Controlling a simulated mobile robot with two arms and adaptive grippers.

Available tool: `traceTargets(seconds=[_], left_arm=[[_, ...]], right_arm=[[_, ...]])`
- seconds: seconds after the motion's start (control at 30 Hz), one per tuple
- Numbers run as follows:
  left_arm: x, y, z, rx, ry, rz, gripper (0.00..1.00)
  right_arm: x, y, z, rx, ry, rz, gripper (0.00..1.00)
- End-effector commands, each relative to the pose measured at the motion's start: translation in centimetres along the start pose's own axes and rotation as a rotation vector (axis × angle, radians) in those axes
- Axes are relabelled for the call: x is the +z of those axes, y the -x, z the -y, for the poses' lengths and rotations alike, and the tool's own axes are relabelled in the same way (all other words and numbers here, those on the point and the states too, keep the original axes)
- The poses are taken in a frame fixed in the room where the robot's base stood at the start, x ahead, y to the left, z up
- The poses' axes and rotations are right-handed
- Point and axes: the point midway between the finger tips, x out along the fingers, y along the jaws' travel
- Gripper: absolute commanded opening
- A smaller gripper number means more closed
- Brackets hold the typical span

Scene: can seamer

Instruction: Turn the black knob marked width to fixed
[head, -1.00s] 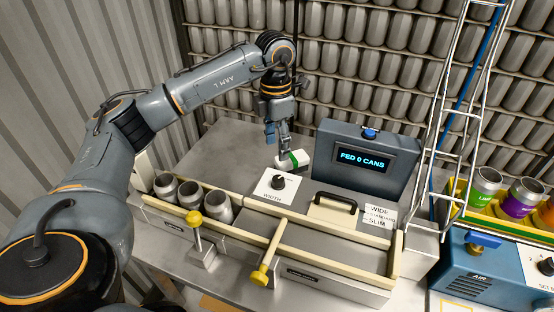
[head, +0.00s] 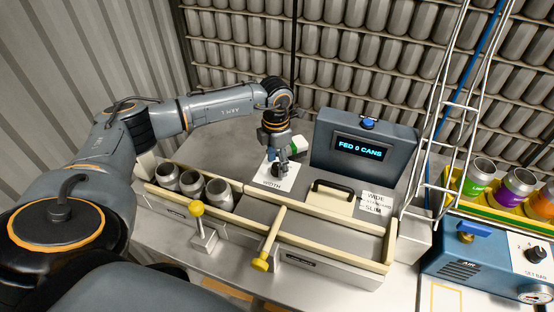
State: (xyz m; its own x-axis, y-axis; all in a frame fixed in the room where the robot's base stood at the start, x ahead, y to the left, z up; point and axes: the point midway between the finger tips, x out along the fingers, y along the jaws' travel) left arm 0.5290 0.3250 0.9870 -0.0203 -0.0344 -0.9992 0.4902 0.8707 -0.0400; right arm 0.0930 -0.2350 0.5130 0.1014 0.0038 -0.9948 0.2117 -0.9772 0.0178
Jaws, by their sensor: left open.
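The black knob (head: 276,171) sits on a white plate marked WIDTH (head: 272,184) on the machine top. My left gripper (head: 282,165) points down right over the knob and partly covers it. Its jaws are open at the knob; I cannot tell whether they touch it. The knob's pointer is hidden by the fingers. A card reading WIDE and SLIM (head: 374,204), with a middle line too small to read, lies to the right. My right gripper is not in view.
The display box (head: 364,150) reads FED 0 CANS. A black handle (head: 332,190) lies right of the knob. Yellow-knobbed levers (head: 197,208) stand in front.

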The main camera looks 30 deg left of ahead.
Motion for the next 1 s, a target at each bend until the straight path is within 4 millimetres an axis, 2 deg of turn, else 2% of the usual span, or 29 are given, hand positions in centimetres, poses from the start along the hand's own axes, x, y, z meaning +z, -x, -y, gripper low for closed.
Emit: traceTargets(seconds=[0.13, 0.4, 0.67, 1.0], left_arm=[[0.0, -0.8, 0.0, 0.000, 0.000, 0.000, 0.55], [0.0, -1.0, 0.0, 0.000, 0.000, 0.000, 0.55], [0.0, -0.9, 0.0, 0.000, 0.000, 0.001, 0.02], [0.0, -1.0, 0.0, 0.000, 0.039, 0.003, 0.01]], right_arm=[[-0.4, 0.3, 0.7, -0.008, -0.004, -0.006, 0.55], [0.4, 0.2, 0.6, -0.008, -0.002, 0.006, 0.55], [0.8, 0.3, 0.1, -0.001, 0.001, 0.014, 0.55], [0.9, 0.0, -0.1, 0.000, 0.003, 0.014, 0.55]])
